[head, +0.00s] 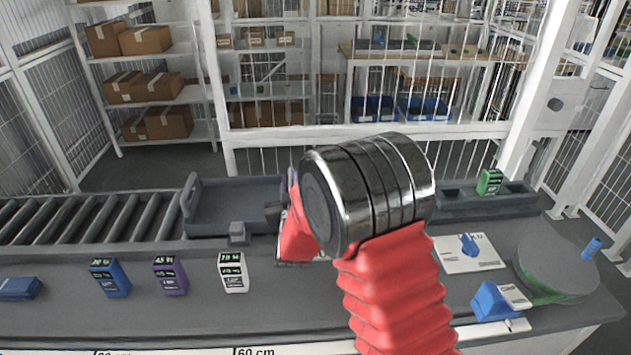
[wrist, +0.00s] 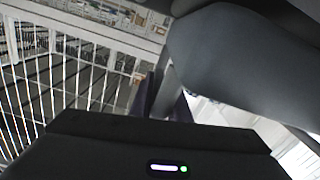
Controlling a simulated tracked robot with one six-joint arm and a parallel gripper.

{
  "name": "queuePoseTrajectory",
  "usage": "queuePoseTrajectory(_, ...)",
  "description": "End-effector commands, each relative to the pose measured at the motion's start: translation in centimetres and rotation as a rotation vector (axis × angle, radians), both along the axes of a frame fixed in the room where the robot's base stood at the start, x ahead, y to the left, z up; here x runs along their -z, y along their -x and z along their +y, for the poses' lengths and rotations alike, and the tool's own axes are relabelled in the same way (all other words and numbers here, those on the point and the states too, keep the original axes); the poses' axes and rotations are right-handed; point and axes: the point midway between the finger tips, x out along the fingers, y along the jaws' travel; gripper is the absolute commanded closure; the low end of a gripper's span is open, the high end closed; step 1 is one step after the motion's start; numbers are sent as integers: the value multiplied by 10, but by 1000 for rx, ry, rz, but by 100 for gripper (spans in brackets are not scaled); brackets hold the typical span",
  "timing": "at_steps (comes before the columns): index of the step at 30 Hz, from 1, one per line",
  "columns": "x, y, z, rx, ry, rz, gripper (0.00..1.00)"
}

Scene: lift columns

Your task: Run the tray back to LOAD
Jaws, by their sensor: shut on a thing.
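The tray (head: 232,222) is grey and shallow, with a raised hoop at its left end. It sits at the right end of the roller conveyor in the head view. My arm's red sleeve and metal joint cover the tray's right end. My gripper is at that right end, mostly hidden behind the sleeve. In the wrist view, my gripper (wrist: 162,98) shows as dark, close-set fingers. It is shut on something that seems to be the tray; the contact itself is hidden. I cannot read a LOAD mark.
The roller conveyor (head: 95,218) runs left of the tray. Blue (head: 108,277), purple (head: 170,275) and white (head: 233,271) labelled blocks stand on the front counter. A green block (head: 489,181) sits in a grey trough (head: 455,203) at right. A round turntable (head: 556,262) is far right.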

Motion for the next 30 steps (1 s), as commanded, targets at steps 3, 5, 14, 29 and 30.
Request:
queuePoseTrajectory(3, 0, 0, 24, -6, 2, -1, 100)
queuePoseTrajectory(5, 0, 0, 31, -6, 2, -1, 100)
queuePoseTrajectory(14, -1, 0, 45, -3, 2, -1, 100)
queuePoseTrajectory(29, 0, 0, 44, -1, 1, -1, 68)
queuePoseTrajectory(30, 0, 0, 44, -1, 1, -1, 68)
